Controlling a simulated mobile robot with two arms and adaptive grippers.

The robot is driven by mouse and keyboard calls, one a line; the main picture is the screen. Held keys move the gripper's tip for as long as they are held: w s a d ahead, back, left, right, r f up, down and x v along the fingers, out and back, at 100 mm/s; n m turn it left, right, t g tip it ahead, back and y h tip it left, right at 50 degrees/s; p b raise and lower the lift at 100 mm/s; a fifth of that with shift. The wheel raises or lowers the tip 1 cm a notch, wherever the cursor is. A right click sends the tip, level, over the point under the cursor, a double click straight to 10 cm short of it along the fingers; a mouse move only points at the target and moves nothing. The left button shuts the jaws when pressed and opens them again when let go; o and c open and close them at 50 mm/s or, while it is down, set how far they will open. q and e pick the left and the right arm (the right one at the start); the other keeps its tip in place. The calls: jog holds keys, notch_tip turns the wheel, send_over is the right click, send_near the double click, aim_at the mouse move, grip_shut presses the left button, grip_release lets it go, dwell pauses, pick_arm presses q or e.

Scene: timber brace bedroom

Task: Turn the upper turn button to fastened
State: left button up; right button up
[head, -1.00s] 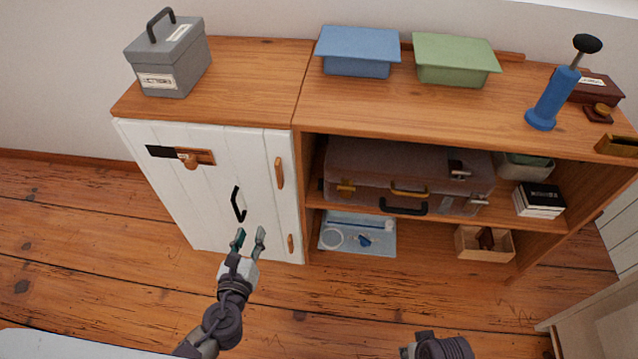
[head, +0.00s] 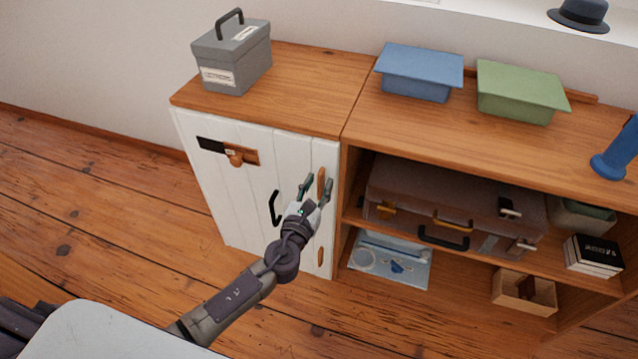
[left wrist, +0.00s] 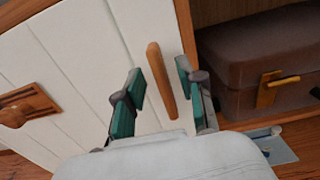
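The upper turn button (head: 321,184) is a long wooden piece near the right edge of the white cabinet door (head: 232,190). It stands upright, along the door edge; in the left wrist view the button (left wrist: 161,80) is fully visible. My left gripper (head: 317,187) is open in front of it. In the left wrist view the gripper's teal-padded fingers (left wrist: 160,88) stand to either side of the button, with gaps visible; I cannot tell how close they are in depth. A lower wooden turn button (head: 320,256) sits below, also upright. My right gripper is out of view.
The door has a black handle (head: 274,208) and a wooden latch (head: 236,156). To the right, an open shelf holds a brown suitcase (head: 400,192). A grey box (head: 233,60), a blue bin (head: 418,72) and a green bin (head: 518,92) stand on top.

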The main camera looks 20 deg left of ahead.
pick_arm(q)
jog(key=shift+w, duration=0.45)
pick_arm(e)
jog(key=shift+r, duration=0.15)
pick_arm(q)
grip_shut()
